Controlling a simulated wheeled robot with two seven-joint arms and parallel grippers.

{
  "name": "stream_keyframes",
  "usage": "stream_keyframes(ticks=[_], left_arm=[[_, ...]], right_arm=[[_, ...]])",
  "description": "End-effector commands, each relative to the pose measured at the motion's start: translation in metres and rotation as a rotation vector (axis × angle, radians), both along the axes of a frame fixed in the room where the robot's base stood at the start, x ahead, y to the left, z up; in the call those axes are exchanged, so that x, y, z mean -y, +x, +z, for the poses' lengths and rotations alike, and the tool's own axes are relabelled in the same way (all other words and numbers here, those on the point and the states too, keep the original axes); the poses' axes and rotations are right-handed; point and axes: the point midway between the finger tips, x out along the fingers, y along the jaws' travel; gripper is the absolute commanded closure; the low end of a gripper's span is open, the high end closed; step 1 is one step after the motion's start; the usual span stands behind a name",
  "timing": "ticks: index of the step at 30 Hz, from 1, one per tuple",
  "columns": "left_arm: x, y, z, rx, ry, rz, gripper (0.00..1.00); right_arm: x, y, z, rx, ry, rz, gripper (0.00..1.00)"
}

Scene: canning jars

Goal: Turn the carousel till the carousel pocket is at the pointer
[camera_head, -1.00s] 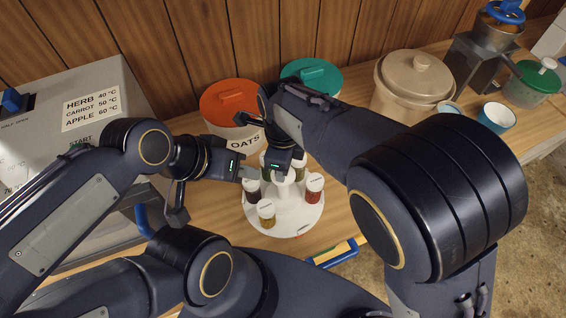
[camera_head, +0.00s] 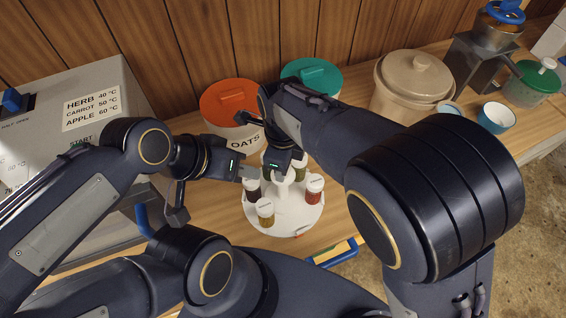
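The white carousel (camera_head: 278,226) stands on the wooden bench with several small white-capped jars on it. A jar of green contents (camera_head: 265,212) is at the front, a red one (camera_head: 313,190) at the right, and a dark one (camera_head: 253,191) at the left. My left gripper (camera_head: 252,172) is at the carousel's left rear, by the dark jar; its fingers are too small to tell open from shut. My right gripper (camera_head: 280,168) is over the back of the carousel, its fingers largely hidden. A small red mark (camera_head: 298,234) shows at the front rim; I cannot tell whether it is the pointer.
An orange-lidded OATS crock (camera_head: 231,100) and a teal-lidded one (camera_head: 312,74) stand behind. A grey labelled machine (camera_head: 75,75) is at left. A beige crock (camera_head: 412,85) is at right. A blue-and-yellow item (camera_head: 335,253) lies in front.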

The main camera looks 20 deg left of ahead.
Motion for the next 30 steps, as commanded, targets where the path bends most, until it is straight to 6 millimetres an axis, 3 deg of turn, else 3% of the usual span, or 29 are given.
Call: stream_keyframes(ticks=[22, 23, 27, 30], left_arm=[[-0.0001, 0.0, 0.0001, 0.0, 0.0, 0.0, 0.64], [0.0, 0.0, 0.0002, 0.0, 0.0, 0.0, 0.64], [-0.0001, 0.0, 0.0001, 0.0, 0.0, 0.0, 0.64], [0.0, 0.0, 0.0001, 0.0, 0.0, 0.0, 0.64]], right_arm=[[-0.0009, 0.0008, 0.001, 0.004, 0.003, -0.001, 1.0], [-0.0009, 0.0008, 0.001, 0.004, 0.003, -0.001, 0.66], [-0.0007, 0.0006, 0.0008, 0.003, 0.002, -0.001, 0.48], [-0.0005, 0.0005, 0.0006, 0.002, 0.002, -0.001, 0.47]])
